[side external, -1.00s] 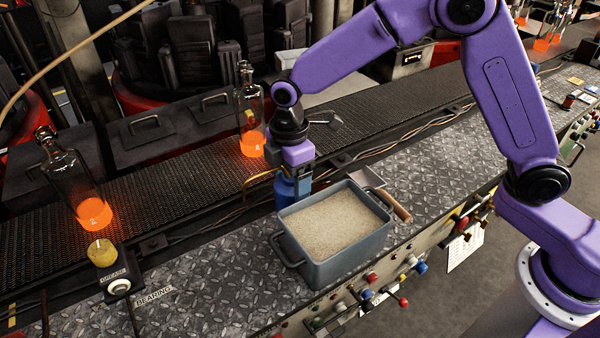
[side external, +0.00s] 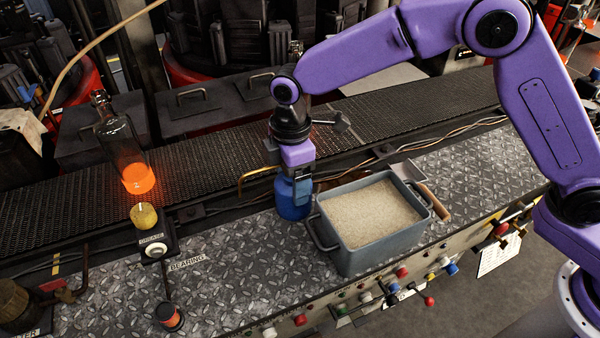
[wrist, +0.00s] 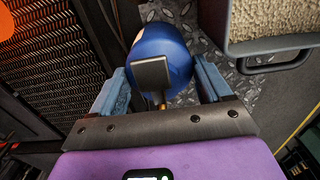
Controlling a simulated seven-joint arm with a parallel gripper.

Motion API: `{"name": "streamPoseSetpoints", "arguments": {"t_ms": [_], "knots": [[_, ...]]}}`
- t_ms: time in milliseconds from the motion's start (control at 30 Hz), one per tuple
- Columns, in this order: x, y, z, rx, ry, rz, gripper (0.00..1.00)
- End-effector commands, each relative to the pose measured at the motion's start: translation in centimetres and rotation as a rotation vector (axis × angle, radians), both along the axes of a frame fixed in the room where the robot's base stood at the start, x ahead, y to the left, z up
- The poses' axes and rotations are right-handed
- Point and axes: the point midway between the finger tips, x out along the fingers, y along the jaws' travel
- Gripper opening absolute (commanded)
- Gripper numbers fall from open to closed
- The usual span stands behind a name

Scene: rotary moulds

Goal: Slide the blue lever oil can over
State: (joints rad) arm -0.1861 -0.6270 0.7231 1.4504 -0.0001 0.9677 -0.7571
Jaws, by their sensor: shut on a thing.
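The blue lever oil can (side external: 293,201) stands upright on the diamond-plate bench (side external: 235,250), or very close to it, left of the grey sand tub. My gripper (side external: 297,178) reaches down from above and is shut on its upper part. In the wrist view the can's rounded blue body (wrist: 176,48) sits between my two blue-grey fingers (wrist: 160,88), with its flat dark lever (wrist: 151,73) toward the camera. The can's far side is hidden in both views.
The grey tub of sand (side external: 366,253) is close right of the can, with a scoop (side external: 428,195) behind it. A grease post (side external: 144,216), a BEARING label (side external: 187,262) and an orange-banded object (side external: 169,316) lie left. A glowing bottle (side external: 137,178) stands on the conveyor behind.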

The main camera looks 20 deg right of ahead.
Motion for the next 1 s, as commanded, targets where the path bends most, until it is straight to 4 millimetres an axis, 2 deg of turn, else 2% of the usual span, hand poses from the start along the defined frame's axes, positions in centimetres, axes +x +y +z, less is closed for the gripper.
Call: {"name": "streamPoseSetpoints", "arguments": {"t_ms": [333, 367, 400, 433, 767, 867, 1000], "knots": [[0.0, 0.2, 0.2, 0.003, -0.002, 0.000, 0.10], [0.0, 0.2, 0.2, 0.003, -0.002, 0.000, 0.84], [0.0, 0.2, 0.1, 0.002, -0.002, 0.000, 0.97], [0.0, 0.2, 0.1, 0.002, -0.002, 0.000, 1.00], [0.0, 0.2, 0.7, 0.001, -0.001, 0.001, 1.00], [0.0, 0.3, 2.0, 0.003, -0.003, 0.001, 1.00], [0.0, 0.2, 4.7, 0.004, -0.004, 0.000, 1.00]]}}
